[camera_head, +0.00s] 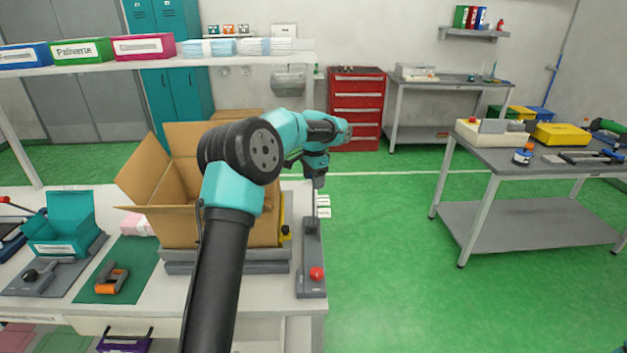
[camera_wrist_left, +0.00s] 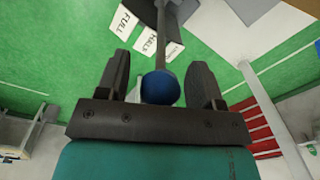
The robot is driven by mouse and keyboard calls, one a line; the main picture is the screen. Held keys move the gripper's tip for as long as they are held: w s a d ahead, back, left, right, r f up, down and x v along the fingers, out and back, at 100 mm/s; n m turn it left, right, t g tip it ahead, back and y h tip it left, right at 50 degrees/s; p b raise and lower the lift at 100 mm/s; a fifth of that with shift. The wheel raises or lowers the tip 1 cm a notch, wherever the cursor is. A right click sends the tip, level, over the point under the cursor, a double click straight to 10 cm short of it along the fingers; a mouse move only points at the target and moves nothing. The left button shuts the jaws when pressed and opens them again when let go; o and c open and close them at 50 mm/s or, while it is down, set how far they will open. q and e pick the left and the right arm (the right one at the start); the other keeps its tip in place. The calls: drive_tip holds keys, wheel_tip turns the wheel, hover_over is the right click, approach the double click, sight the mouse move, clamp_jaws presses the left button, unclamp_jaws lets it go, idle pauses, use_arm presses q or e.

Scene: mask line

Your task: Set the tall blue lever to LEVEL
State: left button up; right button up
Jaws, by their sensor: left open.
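The tall blue lever has a round blue knob (camera_wrist_left: 161,88) on a grey shaft, seen in the left wrist view. The knob lies between the two dark fingers of my left gripper (camera_wrist_left: 160,78), which is open with gaps on both sides. In the head view my left gripper (camera_head: 319,184) points down over the far end of a grey lever base (camera_head: 312,250), and the blue knob cannot be made out. White label plates (camera_wrist_left: 126,22) stand beside the lever; one reads FULL, one seems to read HALF, and another is mostly hidden. My right gripper is not in view.
A red knob (camera_head: 316,273) sits on the near end of the lever base. An open cardboard box (camera_head: 155,180) on a grey stand is left of it, partly behind my arm. A teal bin (camera_head: 62,235) and an orange-handled tool (camera_head: 112,279) lie further left.

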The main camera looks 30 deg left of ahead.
use_arm(q)
drive_tip(key=shift+f, duration=0.35)
drive_tip(key=shift+c, duration=0.2)
clamp_jaws()
